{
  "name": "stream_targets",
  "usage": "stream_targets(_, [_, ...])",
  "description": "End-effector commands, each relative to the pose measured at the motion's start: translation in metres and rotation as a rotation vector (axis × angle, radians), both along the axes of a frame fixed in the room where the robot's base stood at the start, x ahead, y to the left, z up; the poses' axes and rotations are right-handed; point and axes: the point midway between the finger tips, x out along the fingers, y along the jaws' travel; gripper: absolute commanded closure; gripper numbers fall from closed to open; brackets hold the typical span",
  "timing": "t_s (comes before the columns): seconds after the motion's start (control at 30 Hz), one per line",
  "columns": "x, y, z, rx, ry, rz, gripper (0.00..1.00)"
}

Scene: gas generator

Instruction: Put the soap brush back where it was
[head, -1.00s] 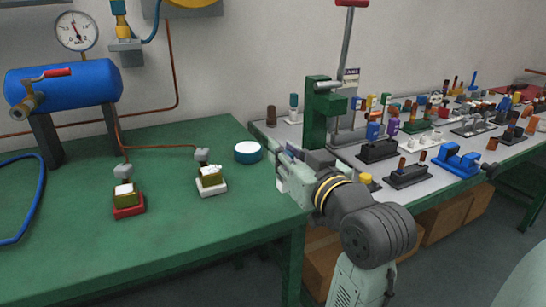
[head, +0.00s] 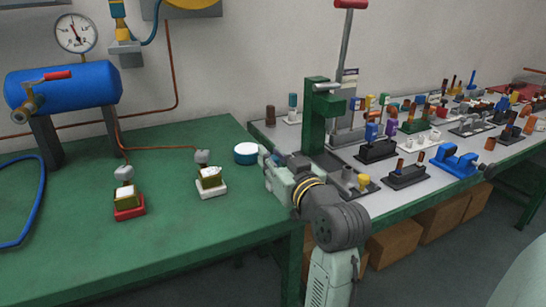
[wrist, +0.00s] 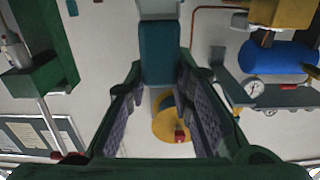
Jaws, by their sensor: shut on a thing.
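My gripper (wrist: 160,95) is shut on the soap brush (wrist: 160,52), a teal block with a pale grey-white end at the top edge of the wrist view. The fingers lie along both its sides.
A green press (head: 317,115) stands right behind my gripper, on a grey bench (head: 348,157) crowded with small parts. Two small blocks, on a red base (head: 128,206) and a white base (head: 211,183), stand left. A blue tank (head: 75,85) is at far left. The front green tabletop is clear.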

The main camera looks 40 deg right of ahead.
Motion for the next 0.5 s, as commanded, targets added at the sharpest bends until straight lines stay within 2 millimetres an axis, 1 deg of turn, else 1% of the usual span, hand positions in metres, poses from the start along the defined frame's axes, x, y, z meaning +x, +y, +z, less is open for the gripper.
stream_targets(0.13, [0.0,0.0002,-0.0053,0.0,0.0,0.0,1.0])
stream_targets(0.17, [0.0,0.0002,-0.0037,0.0,0.0,0.0,0.76])
stream_targets(0.43, [0.0,0.0001,-0.0034,0.0,0.0,0.0,0.58])
stream_targets(0.5, [-0.0001,0.0001,-0.0034,0.0,0.0,0.0,0.58])
